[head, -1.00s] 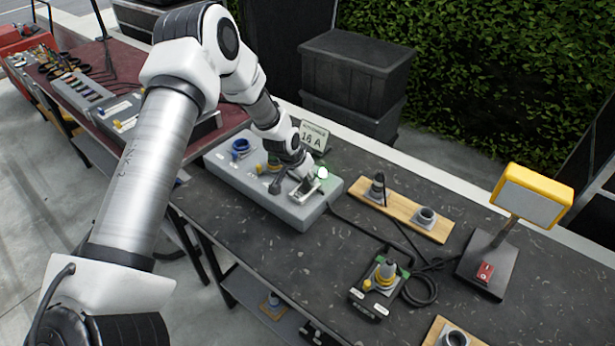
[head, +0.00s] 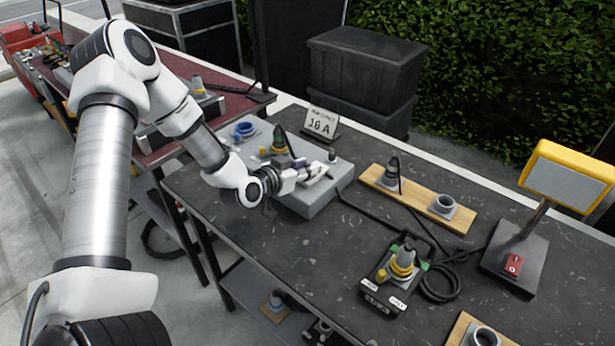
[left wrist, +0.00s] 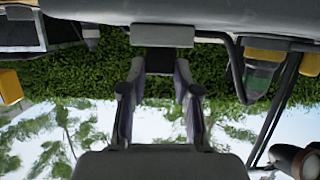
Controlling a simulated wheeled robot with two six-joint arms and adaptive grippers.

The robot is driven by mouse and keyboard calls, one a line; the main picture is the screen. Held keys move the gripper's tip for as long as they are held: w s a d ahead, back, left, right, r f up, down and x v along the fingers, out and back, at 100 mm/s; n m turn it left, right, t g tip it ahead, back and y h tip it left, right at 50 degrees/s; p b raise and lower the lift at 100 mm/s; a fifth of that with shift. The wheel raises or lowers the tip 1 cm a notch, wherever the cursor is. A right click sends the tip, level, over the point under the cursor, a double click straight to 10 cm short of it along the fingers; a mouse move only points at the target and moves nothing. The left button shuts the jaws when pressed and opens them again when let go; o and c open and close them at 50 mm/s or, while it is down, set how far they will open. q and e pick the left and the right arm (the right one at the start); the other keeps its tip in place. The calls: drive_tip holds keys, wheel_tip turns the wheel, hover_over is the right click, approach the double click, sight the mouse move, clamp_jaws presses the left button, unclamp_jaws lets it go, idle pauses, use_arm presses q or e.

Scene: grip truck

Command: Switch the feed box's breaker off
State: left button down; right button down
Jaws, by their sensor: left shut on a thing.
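The feed box (head: 312,205) is a low grey box on the dark bench in the head view, with a blue socket (head: 244,130) and a plug with a yellow part (head: 279,142) at its far left. My left gripper (head: 318,169) lies low over its right part, its arm coming in from the left. It is shut on the breaker's lever, which the fingers largely hide. In the left wrist view a dark piece (left wrist: 159,62) sits between the fingertips, below a grey plate (left wrist: 163,35). A small lamp (head: 332,155) beside the gripper looks dull green, unlit. My right gripper is out of view.
A 16 A sign (head: 322,123) stands behind the box. To the right are a wooden board (head: 418,199) with connectors, a dark unit with a yellow-grey plug (head: 402,264), looped black cable and a yellow work lamp (head: 568,178).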

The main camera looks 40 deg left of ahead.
use_arm(q)
drive_tip(key=shift+s+f+t+b, duration=0.4)
drive_tip(key=shift+t+b, duration=0.4)
drive_tip(key=shift+b, duration=0.35)
drive_tip(key=c, duration=0.8)
unclamp_jaws()
drive_tip(key=shift+w, duration=0.1)
drive_tip(key=shift+c, duration=0.2)
drive_tip(key=shift+r, duration=0.1)
drive_tip(key=s+r, duration=0.1)
drive_tip(key=s, duration=0.6)
drive_tip(key=shift+s+a, duration=0.2)
drive_tip(key=shift+a, duration=0.05)
